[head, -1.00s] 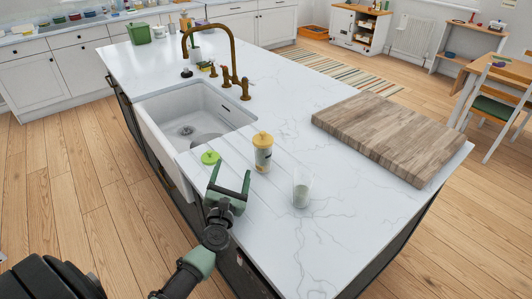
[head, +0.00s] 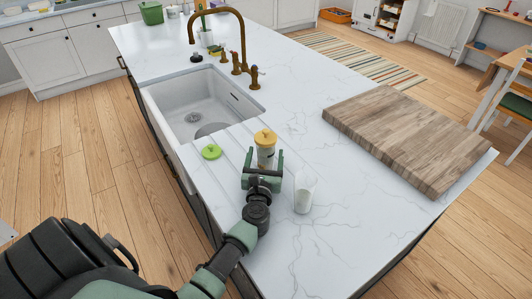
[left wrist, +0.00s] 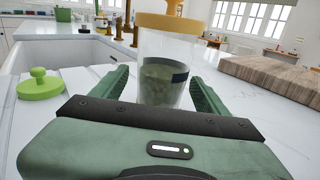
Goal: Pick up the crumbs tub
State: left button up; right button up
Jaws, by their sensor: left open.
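The crumbs tub (head: 265,146) appears to be the clear tub with a yellow lid on the white countertop beside the sink. It stands upright, and in the left wrist view the tub (left wrist: 165,65) shows dark greenish contents low inside and a dark band. My left gripper (head: 263,165) is open right at the tub. In the left wrist view its two green fingers (left wrist: 162,92) lie on either side of the tub's lower part, with visible gaps. My right gripper is not in view.
A clear glass (head: 304,192) stands close to the right of my left gripper. A green knobbed lid (head: 211,152) lies to the left. The sink (head: 190,84) with brass taps is behind left, and a wooden board (head: 400,145) lies to the right.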

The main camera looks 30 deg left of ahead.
pick_arm(q)
jog(key=x, duration=0.2)
jog(key=shift+w+a, duration=0.15)
jog(key=shift+w, duration=0.15)
jog(key=shift+w+a+f, duration=0.15)
jog(key=shift+w+a, duration=0.05)
jog(key=shift+w, duration=0.1)
jog(key=c, duration=1.6)
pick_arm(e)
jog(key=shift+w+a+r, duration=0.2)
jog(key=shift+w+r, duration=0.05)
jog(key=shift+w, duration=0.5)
